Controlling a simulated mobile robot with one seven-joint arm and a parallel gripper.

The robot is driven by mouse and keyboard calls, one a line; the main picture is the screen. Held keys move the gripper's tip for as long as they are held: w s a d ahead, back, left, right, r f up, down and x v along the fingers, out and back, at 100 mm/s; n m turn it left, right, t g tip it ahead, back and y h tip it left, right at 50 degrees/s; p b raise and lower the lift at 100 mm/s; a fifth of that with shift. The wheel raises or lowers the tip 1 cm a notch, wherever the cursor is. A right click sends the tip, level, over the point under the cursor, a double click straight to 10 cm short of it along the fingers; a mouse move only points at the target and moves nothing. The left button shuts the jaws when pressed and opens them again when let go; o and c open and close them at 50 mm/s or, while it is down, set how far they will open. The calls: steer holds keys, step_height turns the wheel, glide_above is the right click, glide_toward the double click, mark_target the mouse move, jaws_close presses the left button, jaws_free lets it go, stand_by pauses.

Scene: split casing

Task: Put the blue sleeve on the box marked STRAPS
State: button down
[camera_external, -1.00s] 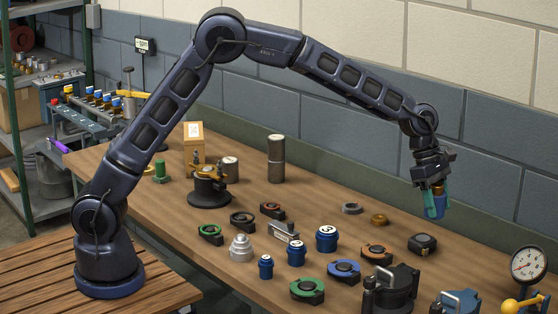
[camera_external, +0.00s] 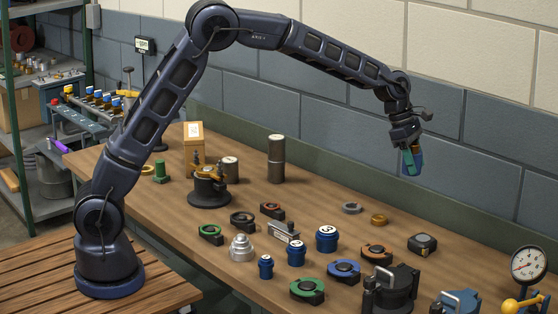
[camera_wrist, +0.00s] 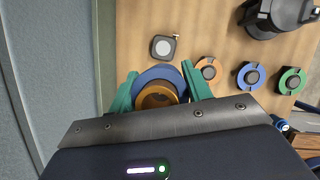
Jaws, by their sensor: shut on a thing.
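My gripper (camera_external: 411,165) has teal fingers and is shut on the blue sleeve (camera_external: 419,162), high above the far right part of the bench. In the wrist view, the sleeve (camera_wrist: 158,74) is a round blue piece between the two fingertips (camera_wrist: 160,71), with a brown-orange ring inside it. No STRAPS lettering can be read in either view. A tan box (camera_external: 193,150) with a pale label stands at the back left of the bench, and its label is too small to read.
The wooden bench (camera_external: 330,185) holds blue canisters (camera_external: 327,239), a tape measure (camera_external: 422,243), coloured round clamps (camera_external: 344,271) and a gauge (camera_external: 528,265). Dark cylinders (camera_external: 276,158) stand at the back. A block wall (camera_external: 480,150) runs behind. Bench space below my gripper is mostly clear.

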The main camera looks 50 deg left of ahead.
steer(key=w+a+r+n+t+y, duration=0.1)
steer(key=w+a+r+n, duration=0.15)
steer(key=a, duration=1.25)
steer(key=w+a+r+n+t, duration=0.1)
steer(key=w+a+r+n, duration=0.15)
steer(key=a, duration=1.25)
steer(key=w+a+r+n+y, duration=0.15)
steer(key=w+a, duration=0.25)
steer(key=a, duration=1.1)
step_height(320, 180, up, 5)
steer(key=n+t+y, duration=0.1)
steer(key=n+y, duration=0.1)
steer(key=n, duration=0.6)
glide_above(199, 129)
steer(key=s, duration=0.1)
step_height(199, 129, down, 20)
steer(key=shift+s+a+r, duration=0.15)
steer(key=shift+r, duration=0.05)
steer(key=shift+f, duration=0.15)
steer(key=c, duration=0.6)
jaws_free()
steer(key=shift+c, duration=0.2)
